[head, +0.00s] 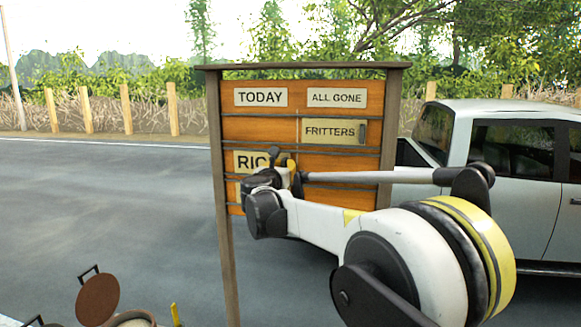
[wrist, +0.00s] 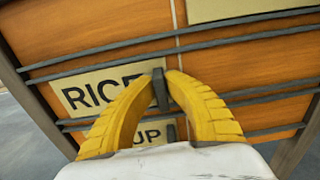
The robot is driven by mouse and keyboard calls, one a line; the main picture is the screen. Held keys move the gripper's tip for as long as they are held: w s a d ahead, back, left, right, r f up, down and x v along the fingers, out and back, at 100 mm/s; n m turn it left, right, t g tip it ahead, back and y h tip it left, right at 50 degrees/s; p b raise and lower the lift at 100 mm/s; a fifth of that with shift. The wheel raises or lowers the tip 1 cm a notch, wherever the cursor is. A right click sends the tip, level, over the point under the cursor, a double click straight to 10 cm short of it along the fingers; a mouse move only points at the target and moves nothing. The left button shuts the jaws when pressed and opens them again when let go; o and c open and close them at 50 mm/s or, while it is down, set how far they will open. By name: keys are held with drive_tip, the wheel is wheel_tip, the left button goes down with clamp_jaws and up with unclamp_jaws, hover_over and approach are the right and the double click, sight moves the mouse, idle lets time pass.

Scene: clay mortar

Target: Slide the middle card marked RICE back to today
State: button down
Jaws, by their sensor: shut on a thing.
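The RICE card (head: 248,161) is in the middle row of the orange board (head: 260,126), on the left side under the TODAY label (head: 260,97). In the wrist view the RICE card (wrist: 88,97) lies between dark rails, left of the pale centre line. A dark upright tab (wrist: 160,92) stands at its right end. My gripper (head: 290,163) is at that end; in the wrist view its yellow fingers (wrist: 160,84) are shut on the tab from both sides. The fingers and arm hide the card's right end in the head view.
The FRITTERS card (head: 331,131) is in the top row under the ALL GONE label (head: 336,98). A lower card ending in UP (wrist: 150,135) is in the left half of the bottom row, partly hidden. The middle row's right half is empty. A vehicle (head: 510,150) stands behind.

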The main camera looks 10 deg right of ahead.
drive_tip(key=shift+a+r, duration=0.1)
drive_tip(key=shift+a, duration=0.05)
drive_tip(key=c, duration=1.5)
unclamp_jaws()
drive_tip(key=shift+o, duration=0.2)
drive_tip(key=shift+w+a, duration=0.1)
drive_tip(key=shift+a, duration=0.1)
drive_tip(key=shift+d, duration=0.1)
drive_tip(key=v, duration=1.2)
